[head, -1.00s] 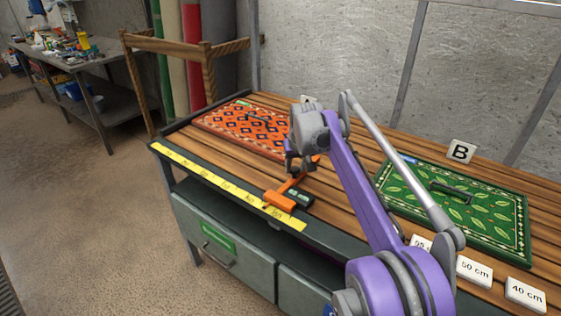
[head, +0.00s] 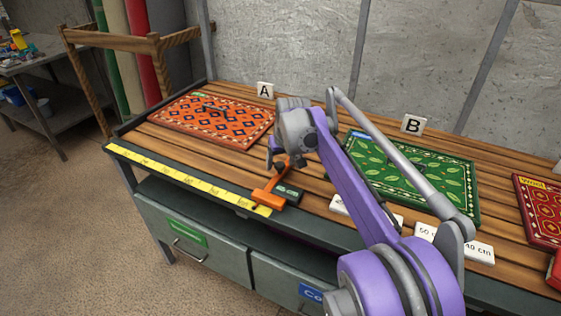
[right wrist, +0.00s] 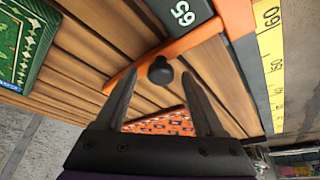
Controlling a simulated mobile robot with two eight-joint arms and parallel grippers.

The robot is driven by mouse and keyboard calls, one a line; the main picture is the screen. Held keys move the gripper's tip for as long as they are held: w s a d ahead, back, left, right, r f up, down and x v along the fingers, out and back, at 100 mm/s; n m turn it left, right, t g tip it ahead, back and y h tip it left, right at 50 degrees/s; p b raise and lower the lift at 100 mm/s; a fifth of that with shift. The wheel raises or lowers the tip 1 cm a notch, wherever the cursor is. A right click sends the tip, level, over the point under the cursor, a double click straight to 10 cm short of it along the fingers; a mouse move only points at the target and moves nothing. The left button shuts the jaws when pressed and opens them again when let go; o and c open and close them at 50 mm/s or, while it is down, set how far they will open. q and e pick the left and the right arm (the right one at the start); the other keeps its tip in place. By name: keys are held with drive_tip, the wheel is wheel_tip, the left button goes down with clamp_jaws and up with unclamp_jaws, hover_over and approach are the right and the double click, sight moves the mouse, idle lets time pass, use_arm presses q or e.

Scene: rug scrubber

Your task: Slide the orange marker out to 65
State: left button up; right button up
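The orange marker (head: 266,198) lies at the near edge of the bench, by the right end of the yellow ruler strip (head: 185,180). In the right wrist view its orange bar (right wrist: 196,38) carries a black knob (right wrist: 160,70), and the ruler (right wrist: 272,45) shows a 60 near the marker's head. A dark block reading 65 (right wrist: 178,14) lies against the bar. My right gripper (right wrist: 159,74) is open, with its fingers on either side of the knob and a gap visible to each. In the head view my right gripper (head: 288,162) is over the bar's far end. My left gripper is out of view.
An orange patterned rug (head: 215,122) with sign A (head: 265,90) lies behind left. A green rug (head: 420,175) with sign B (head: 413,125) lies to the right. A red rug (head: 540,205) is at far right.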

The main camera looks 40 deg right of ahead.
sight(285, 184)
drive_tip(key=p+v, duration=0.2)
drive_tip(key=v, duration=0.9)
idle(0.4)
